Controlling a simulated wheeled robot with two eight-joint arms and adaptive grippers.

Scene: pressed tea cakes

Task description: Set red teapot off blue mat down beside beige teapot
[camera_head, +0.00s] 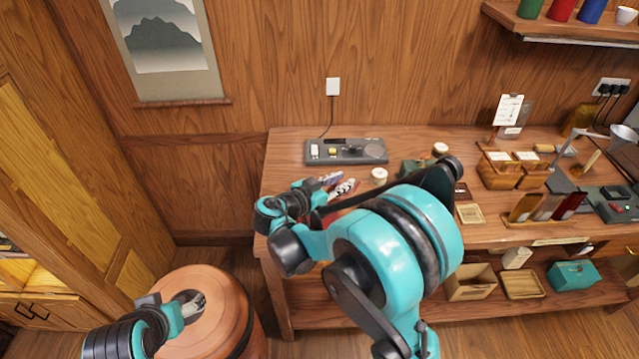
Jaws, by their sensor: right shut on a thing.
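My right gripper (340,187) is over the left part of the wooden table (285,165), its fingers partly hidden by my own arm. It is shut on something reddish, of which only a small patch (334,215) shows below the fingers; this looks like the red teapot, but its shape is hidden. I cannot make out the blue mat or the beige teapot; my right arm covers the front middle of the table. My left gripper (193,305) is at the lower left, above a round brown drum-like stand (235,310); I cannot tell whether its fingers are apart.
A grey panel (345,151) lies at the table's back left, with small white-topped round pots (379,175) nearby. A dark green object (412,168) is partly behind my arm. Wooden holders (505,170) and a lamp (622,135) crowd the right. A lower shelf holds boxes (470,283).

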